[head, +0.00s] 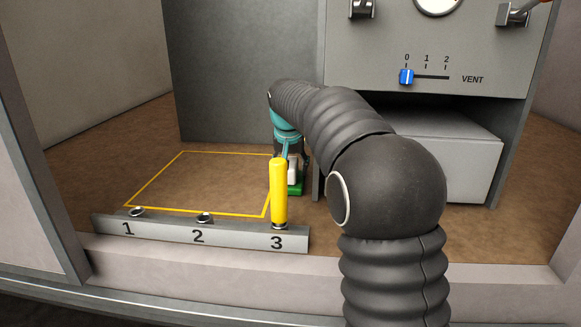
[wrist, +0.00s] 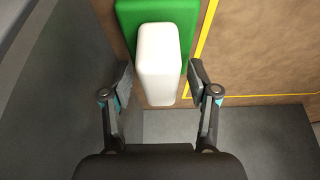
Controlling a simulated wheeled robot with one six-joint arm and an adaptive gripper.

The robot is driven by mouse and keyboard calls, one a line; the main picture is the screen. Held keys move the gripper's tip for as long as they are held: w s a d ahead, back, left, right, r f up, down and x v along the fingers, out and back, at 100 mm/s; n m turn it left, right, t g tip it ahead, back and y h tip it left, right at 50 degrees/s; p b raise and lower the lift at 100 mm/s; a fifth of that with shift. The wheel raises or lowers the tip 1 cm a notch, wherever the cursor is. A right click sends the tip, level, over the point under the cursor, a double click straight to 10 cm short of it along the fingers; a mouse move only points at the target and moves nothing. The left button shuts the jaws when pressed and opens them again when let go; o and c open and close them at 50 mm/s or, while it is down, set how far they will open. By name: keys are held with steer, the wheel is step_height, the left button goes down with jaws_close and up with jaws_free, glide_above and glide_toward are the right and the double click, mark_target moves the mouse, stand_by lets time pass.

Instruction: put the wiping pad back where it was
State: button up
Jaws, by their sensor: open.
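The wiping pad is a green pad with a white block-shaped handle. In the head view the pad (head: 297,190) is partly hidden behind a yellow peg and my arm, on the brown floor just right of the yellow outline (head: 160,168). In the wrist view the pad's green base (wrist: 128,22) and white handle (wrist: 158,60) show clearly. My gripper (wrist: 161,76) is open, with one finger on each side of the white handle. In the head view my gripper (head: 290,160) is mostly hidden at the pad.
A grey rail (head: 165,229) numbered 1, 2, 3 runs along the front. The yellow peg (head: 279,190) stands upright at 3; 1 and 2 hold no peg. A grey box (head: 455,150) and a panel with a blue VENT slider (head: 406,77) are at right. The outlined area is clear.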

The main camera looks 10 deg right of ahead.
steer(key=p+v, duration=0.2)
steer(key=v, duration=1)
steer(key=shift+r, duration=0.2)
stand_by(1.9)
